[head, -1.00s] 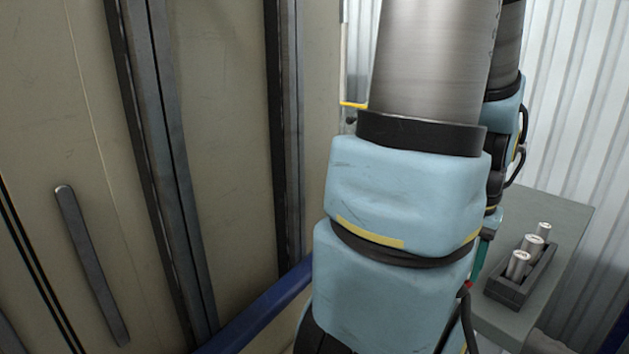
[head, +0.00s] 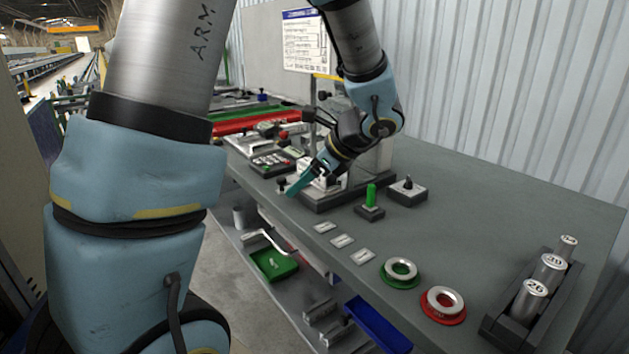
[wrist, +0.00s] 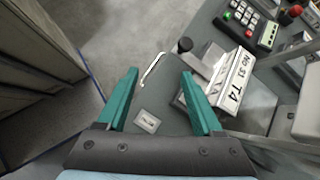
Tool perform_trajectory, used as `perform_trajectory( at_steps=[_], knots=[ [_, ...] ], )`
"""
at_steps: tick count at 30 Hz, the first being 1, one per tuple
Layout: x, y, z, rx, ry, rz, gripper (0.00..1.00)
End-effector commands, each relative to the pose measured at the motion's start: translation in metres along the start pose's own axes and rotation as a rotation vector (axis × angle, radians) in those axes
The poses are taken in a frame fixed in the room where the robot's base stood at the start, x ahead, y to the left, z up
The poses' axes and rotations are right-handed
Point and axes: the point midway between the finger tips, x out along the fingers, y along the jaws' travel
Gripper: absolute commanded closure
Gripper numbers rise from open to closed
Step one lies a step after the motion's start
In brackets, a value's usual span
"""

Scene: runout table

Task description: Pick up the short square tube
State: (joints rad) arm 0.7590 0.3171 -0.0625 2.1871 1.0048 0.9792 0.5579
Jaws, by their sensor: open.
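I cannot pick out the short square tube with certainty. Some grey blocky metal pieces (head: 328,322) lie on the shelf below the table in the head view, too small and partly hidden to tell their shape. My gripper (head: 297,184) is over the left edge of the table, beside a white block on a dark base. In the wrist view my gripper (wrist: 160,72) has its two teal fingers spread apart, with nothing between them. The white block (wrist: 236,82), lettered "No 31 T4", is right of the fingers.
The grey table (head: 470,220) holds a green ring stand (head: 388,279), a red ring stand (head: 431,312) and a dark rack (head: 497,331) of metal cylinders. A green peg (head: 371,196) stands near the gripper. A green tray (head: 266,265) and a blue bin (head: 372,328) are below.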

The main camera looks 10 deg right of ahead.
Motion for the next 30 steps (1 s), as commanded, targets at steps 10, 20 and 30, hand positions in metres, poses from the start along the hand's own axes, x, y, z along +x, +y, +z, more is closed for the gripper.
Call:
perform_trajectory(
  at_steps=[10, 20, 30],
  knots=[
    [-0.066, -0.084, -0.047, 0.444, -0.272, -0.306, 0.33],
    [-0.025, -0.102, -0.037, 0.452, -0.279, -0.312, 0.33],
    [0.006, -0.114, -0.030, 0.451, -0.279, -0.310, 0.33]
  ],
)
